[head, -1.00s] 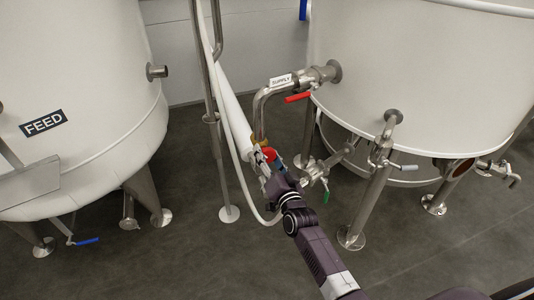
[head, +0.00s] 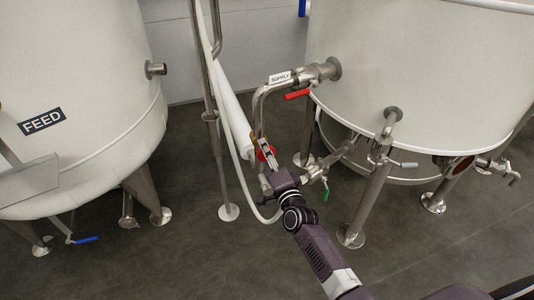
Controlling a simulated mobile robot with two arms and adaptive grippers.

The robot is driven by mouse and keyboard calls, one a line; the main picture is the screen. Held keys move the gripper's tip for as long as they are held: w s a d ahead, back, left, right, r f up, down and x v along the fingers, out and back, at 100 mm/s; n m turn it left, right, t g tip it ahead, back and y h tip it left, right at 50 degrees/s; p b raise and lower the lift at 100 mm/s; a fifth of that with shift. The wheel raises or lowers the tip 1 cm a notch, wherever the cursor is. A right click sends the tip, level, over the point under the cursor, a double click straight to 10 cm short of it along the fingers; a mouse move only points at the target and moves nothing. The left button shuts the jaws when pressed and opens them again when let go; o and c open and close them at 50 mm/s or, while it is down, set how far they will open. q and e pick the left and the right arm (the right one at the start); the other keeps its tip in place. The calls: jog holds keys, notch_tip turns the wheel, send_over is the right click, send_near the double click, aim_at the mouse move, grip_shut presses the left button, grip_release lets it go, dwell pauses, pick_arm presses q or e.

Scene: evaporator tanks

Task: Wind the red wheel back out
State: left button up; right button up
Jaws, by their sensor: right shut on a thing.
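The red wheel (head: 271,153) is small and sits low on the piping below the supply pipe, between the two tanks. My right gripper (head: 266,151) is at the wheel, its arm reaching up from the lower right. Its fingers are shut on the wheel and hide part of it. Only a piece of the red rim shows past the fingers. My left gripper is not in view.
A red-handled valve (head: 297,94) is on the supply pipe (head: 258,105) above. A green-handled valve (head: 326,195) is close to the right of my wrist. A white hose (head: 236,165) hangs left of the gripper. The feed tank (head: 80,120) stands left.

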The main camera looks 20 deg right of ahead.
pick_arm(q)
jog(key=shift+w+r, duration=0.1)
pick_arm(e)
jog(key=shift+f, duration=0.15)
jog(key=o, duration=1.1)
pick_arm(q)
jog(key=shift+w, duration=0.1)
pick_arm(e)
jog(key=shift+s, duration=0.1)
jog(key=s, duration=1.2)
jog(key=shift+d, duration=0.2)
jog(key=shift+w, duration=0.1)
